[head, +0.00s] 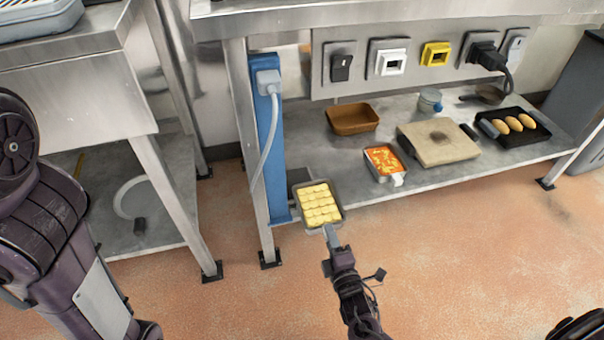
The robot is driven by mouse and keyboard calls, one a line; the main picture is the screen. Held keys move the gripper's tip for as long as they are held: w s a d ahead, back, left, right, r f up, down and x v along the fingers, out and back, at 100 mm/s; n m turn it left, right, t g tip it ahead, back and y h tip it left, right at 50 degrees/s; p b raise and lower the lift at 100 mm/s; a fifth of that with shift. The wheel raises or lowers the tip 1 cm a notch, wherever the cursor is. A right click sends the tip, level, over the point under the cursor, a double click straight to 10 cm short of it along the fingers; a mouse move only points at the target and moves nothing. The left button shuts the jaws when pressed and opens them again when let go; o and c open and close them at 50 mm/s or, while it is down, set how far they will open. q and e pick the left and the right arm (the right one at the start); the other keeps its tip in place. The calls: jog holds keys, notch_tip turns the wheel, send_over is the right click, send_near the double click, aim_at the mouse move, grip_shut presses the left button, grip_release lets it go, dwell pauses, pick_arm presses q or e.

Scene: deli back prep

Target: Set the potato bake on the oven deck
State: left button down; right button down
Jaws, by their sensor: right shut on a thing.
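The potato bake (319,204), pale yellow pieces in rows in a grey rectangular pan, is at the front left of the low metal shelf (375,195). My right gripper (329,231) is shut on the pan's near edge. The pan looks roughly level; I cannot tell whether it touches the shelf. No oven shows clearly; a beige square slab (438,142) with a dark mark lies on the shelf to the right and may be the oven deck. My left arm is at the left, and its gripper is out of view.
A pan of orange-red food (384,162) stands left of the slab. Behind it is a brown empty dish (352,119). A black tray (512,128) with several loaves is at the right. A blue post (270,150) and metal leg stand left of the pan. The front floor is open.

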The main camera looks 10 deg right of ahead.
jog(key=shift+s+r+p, duration=0.1)
jog(key=shift+s+p, duration=0.8)
jog(key=shift+s, duration=1.3)
notch_tip(320, 180, up, 4)
jog(key=p, duration=0.4)
jog(key=shift+p, duration=0.35)
